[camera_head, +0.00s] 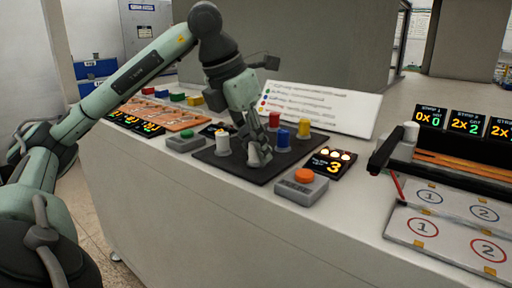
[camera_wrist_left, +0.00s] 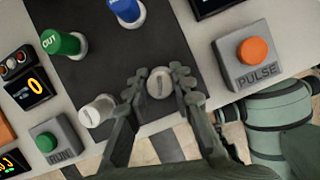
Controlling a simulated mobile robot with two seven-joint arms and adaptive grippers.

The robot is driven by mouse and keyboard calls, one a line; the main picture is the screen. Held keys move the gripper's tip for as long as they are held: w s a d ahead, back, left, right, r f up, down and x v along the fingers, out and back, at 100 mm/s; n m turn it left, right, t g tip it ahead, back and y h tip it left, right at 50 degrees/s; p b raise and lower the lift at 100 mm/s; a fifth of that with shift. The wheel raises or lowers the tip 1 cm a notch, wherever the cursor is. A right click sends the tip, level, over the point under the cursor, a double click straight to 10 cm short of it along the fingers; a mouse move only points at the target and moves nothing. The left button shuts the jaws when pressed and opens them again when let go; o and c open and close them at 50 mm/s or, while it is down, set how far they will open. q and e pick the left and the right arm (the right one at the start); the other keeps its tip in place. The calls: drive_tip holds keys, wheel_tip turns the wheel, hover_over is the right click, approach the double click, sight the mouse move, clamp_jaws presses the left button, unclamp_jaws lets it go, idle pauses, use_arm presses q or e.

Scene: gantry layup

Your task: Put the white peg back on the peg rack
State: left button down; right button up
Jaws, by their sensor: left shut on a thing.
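My left gripper (camera_head: 258,157) is low over the front of the dark pegboard (camera_head: 245,174). Its fingers are shut on a white peg, whose round top shows between the fingertips in the left wrist view (camera_wrist_left: 159,83). The fingers hide most of this peg in the head view. I cannot tell whether its foot touches the board. A second white peg (camera_head: 222,143) stands to its left; it also shows in the left wrist view (camera_wrist_left: 97,110). A green peg (camera_wrist_left: 61,43) and a blue peg (camera_wrist_left: 125,10) stand farther back. My right gripper is not in view.
A grey box with an orange PULSE button (camera_head: 304,177) stands just right of the board, and a green RUN button (camera_head: 186,140) at its left. A lit display (camera_head: 331,163) lies to the right. A white sign (camera_head: 320,106) stands behind. The counter's front strip is bare.

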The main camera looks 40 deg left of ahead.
use_arm(q)
drive_tip(key=shift+f, duration=0.1)
drive_tip(key=c, duration=1.3)
unclamp_jaws()
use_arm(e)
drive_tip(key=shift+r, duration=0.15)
use_arm(q)
drive_tip(key=shift+r, duration=0.35)
drive_tip(key=p+v, duration=0.2)
drive_tip(key=v, duration=0.3)
drive_tip(key=shift+r, duration=0.15)
drive_tip(key=p+v, duration=0.1)
drive_tip(key=v, duration=0.5)
drive_tip(key=shift+s, duration=0.25)
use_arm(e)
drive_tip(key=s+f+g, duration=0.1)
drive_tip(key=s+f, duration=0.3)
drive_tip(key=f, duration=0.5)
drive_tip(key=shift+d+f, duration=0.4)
